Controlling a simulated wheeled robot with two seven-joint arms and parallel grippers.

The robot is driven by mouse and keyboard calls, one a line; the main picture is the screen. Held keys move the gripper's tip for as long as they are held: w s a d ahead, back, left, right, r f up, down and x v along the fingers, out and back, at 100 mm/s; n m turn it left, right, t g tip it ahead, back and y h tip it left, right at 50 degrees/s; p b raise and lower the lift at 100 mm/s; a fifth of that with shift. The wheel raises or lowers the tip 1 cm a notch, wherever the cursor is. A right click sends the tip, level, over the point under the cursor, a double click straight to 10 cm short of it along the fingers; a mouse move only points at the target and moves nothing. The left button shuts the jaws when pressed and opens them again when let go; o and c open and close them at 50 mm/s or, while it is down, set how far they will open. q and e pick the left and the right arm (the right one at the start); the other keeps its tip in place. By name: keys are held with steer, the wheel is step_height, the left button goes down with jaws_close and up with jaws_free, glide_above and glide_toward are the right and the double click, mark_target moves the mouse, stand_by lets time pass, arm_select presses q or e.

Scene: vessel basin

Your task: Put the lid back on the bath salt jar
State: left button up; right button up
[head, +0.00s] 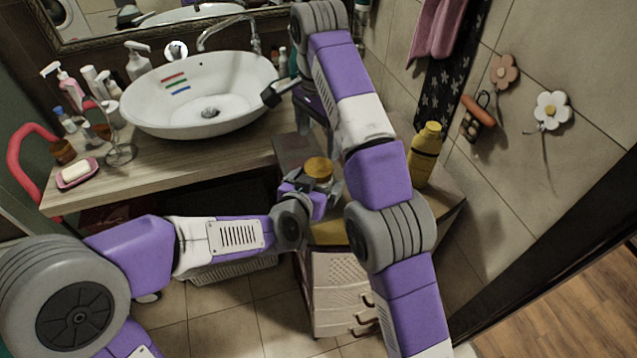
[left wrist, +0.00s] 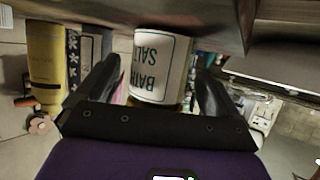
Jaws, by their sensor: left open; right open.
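In the head view a round golden-brown top (head: 318,167) shows at the jar, just beyond my left gripper (head: 318,190). It looks like the lid, but I cannot tell whether it is seated. Contact between fingers and jar is unclear. My right gripper (head: 287,102) is open beside the basin's right rim, above and behind the jar; its fingers are partly hidden by my arm.
The white basin (head: 215,112) and tap (head: 235,35) stand on the wooden counter (head: 235,155). Bottles, a glass stand and a soap dish (head: 76,180) crowd its left end. A yellow bottle (head: 425,155) stands right of my right arm. A drawer unit (head: 340,295) is below.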

arm_select(q)
steer(key=shift+w+d+f, duration=0.15)
steer(key=shift+w, duration=0.3)
